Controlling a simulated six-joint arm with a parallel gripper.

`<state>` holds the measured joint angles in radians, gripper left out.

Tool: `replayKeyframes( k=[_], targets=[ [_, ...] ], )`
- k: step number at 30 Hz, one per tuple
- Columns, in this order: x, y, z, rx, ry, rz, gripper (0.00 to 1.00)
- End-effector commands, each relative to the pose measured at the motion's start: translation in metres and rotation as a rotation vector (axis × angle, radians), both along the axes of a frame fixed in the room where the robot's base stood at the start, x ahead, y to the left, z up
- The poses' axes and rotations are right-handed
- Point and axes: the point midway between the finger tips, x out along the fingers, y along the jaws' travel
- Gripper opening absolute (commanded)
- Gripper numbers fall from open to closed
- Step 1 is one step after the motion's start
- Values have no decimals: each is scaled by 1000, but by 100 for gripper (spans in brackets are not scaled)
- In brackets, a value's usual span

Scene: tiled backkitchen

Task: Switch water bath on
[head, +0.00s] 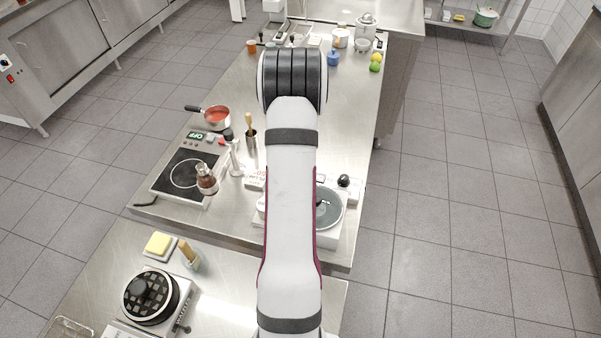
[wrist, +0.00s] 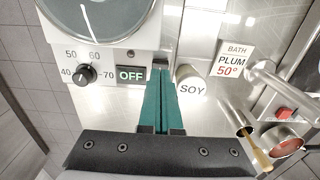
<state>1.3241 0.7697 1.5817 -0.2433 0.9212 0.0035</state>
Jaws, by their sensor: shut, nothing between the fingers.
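The water bath is a white unit with a round basin (head: 328,210), partly behind my arm in the head view. In the wrist view its basin (wrist: 95,18) is at the upper left. Below it are a black dial (wrist: 86,74) with marks from 40 to 70 and a dark display (wrist: 131,74) reading OFF. My arm hides the gripper in the head view.
A small white container (wrist: 188,76) marked SOY stands close right of my fingers.

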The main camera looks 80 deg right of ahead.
Motion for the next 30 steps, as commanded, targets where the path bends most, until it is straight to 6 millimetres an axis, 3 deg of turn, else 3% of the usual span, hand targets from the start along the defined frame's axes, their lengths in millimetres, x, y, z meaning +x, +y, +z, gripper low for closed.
replayKeyframes(
  k=[30],
  targets=[
    [0, 0, -7, 1, 0, 0, 0]
  ],
)
